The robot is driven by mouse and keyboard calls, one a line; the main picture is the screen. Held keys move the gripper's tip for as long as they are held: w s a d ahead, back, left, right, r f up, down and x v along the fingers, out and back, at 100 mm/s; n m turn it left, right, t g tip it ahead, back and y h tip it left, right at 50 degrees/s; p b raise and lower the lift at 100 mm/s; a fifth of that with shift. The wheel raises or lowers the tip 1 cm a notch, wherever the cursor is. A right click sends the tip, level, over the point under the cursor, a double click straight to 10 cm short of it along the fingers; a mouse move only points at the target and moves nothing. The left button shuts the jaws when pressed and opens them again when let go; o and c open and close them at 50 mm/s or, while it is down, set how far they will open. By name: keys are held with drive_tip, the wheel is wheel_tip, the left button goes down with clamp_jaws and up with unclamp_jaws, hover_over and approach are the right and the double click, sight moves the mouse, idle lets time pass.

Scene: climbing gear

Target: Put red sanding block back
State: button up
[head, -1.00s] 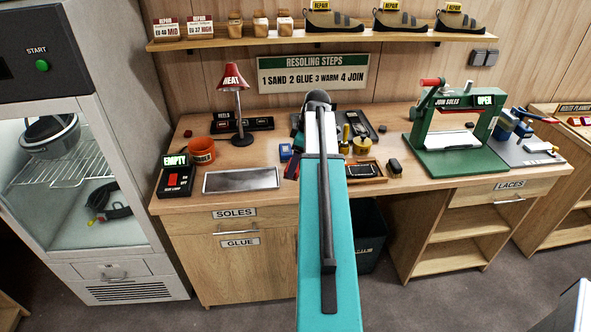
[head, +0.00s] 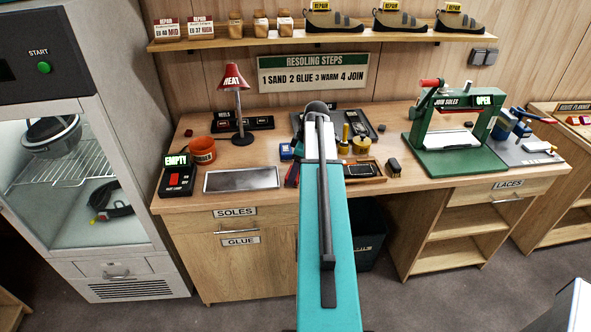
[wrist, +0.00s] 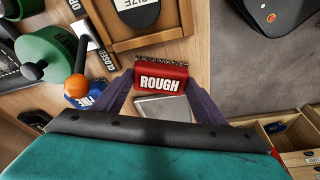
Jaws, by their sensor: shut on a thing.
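The red sanding block (wrist: 178,72), marked ROUGH, sits between the fingers of my gripper (wrist: 160,84) in the wrist view. The gripper is shut on it. A silvery flat surface (wrist: 162,108) shows just below the block in that view. A blue block (wrist: 78,95) with a partly hidden label lies to the left. In the head view my teal arm reaches over the bench and hides most of the gripper and the block. A blue item (head: 286,152) shows just left of my arm there.
The bench (head: 240,202) holds a metal plate (head: 241,179), a box marked EMPTY (head: 176,178), an orange pot (head: 203,150) and a heat lamp (head: 232,78). A wooden tray (head: 378,182) lies right of my arm. A green press (head: 455,165) stands farther right.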

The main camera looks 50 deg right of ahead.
drive_tip(key=shift+f, duration=0.1)
drive_tip(key=o, duration=1)
drive_tip(key=shift+o, duration=0.2)
drive_tip(key=shift+r, duration=0.25)
drive_tip(key=b+v, duration=0.2)
drive_tip(key=v, duration=0.9)
drive_tip(key=shift+r+b, duration=0.35)
drive_tip(key=shift+r, duration=0.05)
drive_tip(key=shift+d, duration=0.1)
